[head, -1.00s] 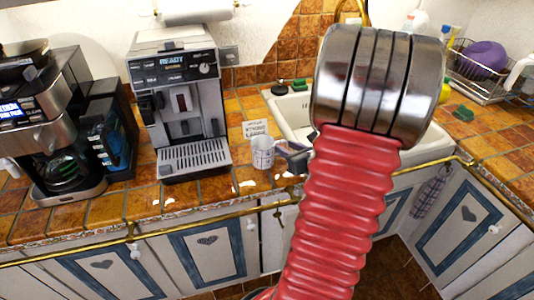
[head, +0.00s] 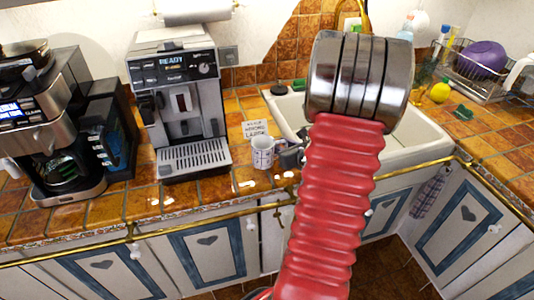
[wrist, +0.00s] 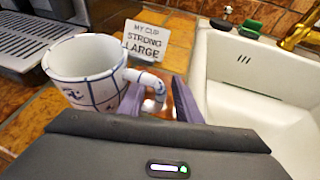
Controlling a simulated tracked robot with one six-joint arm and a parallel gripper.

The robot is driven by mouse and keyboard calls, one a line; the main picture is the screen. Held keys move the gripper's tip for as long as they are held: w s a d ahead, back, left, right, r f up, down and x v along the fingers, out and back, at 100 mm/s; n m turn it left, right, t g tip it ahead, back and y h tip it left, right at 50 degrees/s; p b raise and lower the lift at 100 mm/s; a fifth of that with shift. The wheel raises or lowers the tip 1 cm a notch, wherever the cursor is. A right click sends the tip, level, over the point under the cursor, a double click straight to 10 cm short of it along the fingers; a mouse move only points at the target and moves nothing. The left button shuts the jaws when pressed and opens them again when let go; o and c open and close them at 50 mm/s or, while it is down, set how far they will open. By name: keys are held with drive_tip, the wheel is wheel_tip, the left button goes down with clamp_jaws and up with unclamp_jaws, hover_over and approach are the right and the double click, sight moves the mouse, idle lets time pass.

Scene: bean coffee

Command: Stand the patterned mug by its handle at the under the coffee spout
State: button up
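The patterned mug (head: 262,155), white with blue lines, stands upright on the tiled counter to the right of the coffee machine (head: 178,105). In the wrist view the mug (wrist: 88,75) is at the left, its handle (wrist: 146,78) pointing right toward my gripper (wrist: 158,98). The two purple fingers are apart, with the lower handle showing between them; I cannot tell whether either finger touches it. In the head view my gripper (head: 290,156) is just right of the mug, partly hidden by my red arm. The machine's drip tray (head: 193,157) under the spout is empty.
A small sign (head: 255,129) reading "MY CUP STRONG LARGE" stands behind the mug. The white sink (head: 415,140) is to the right. A second, black coffee maker (head: 55,135) stands at the far left. A brass rail (head: 225,209) runs along the counter's front.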

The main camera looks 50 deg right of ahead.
drive_tip(key=shift+c, duration=0.5)
clamp_jaws()
